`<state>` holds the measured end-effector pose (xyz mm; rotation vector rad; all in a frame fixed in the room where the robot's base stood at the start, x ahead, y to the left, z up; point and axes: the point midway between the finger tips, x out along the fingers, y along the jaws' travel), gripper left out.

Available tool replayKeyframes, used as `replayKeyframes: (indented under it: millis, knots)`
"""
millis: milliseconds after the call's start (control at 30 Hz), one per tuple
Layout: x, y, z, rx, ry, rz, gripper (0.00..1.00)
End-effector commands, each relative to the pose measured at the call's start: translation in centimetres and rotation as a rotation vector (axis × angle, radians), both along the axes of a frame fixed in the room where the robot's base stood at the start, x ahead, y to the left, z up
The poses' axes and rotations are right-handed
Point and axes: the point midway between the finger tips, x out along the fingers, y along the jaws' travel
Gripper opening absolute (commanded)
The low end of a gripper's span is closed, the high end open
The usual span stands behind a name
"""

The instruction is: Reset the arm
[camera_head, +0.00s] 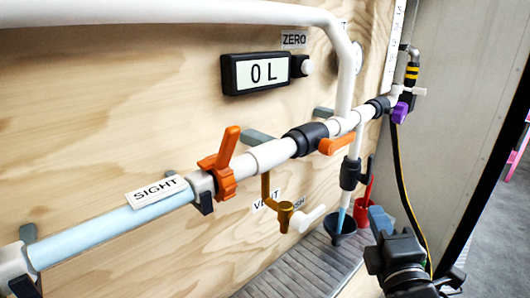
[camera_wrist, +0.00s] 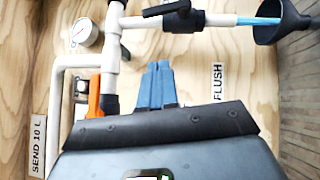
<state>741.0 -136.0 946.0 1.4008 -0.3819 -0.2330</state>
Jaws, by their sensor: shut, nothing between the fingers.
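My gripper (camera_head: 380,217) is at the lower right of the head view, apart from the pipework. Its blue fingers also show in the wrist view (camera_wrist: 155,84), pressed together with nothing between them. The plywood panel (camera_head: 90,110) with the white pipes lies to the left of and beyond the gripper. In the wrist view a black funnel (camera_wrist: 282,22) is at the upper right, apart from the fingers.
The horizontal pipe carries an orange valve handle (camera_head: 228,150), a second orange handle (camera_head: 338,146) and a purple handle (camera_head: 401,112). A display reading 0 L (camera_head: 262,73) hangs above. A round gauge (camera_wrist: 87,33) shows in the wrist view.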

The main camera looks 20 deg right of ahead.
Motion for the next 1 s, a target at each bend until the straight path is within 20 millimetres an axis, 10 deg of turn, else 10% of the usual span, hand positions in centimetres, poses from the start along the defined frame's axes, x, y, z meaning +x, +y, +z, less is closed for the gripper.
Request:
replayKeyframes:
  millis: [267,633,1000]
  knots:
    - [-2.4,2.2,-2.1,0.134,-0.004,0.061,0.0]
    - [-14.8,9.7,-7.2,0.787,-0.019,0.236,0.0]
    - [-27.3,13.3,-6.5,1.444,-0.022,0.227,0.0]
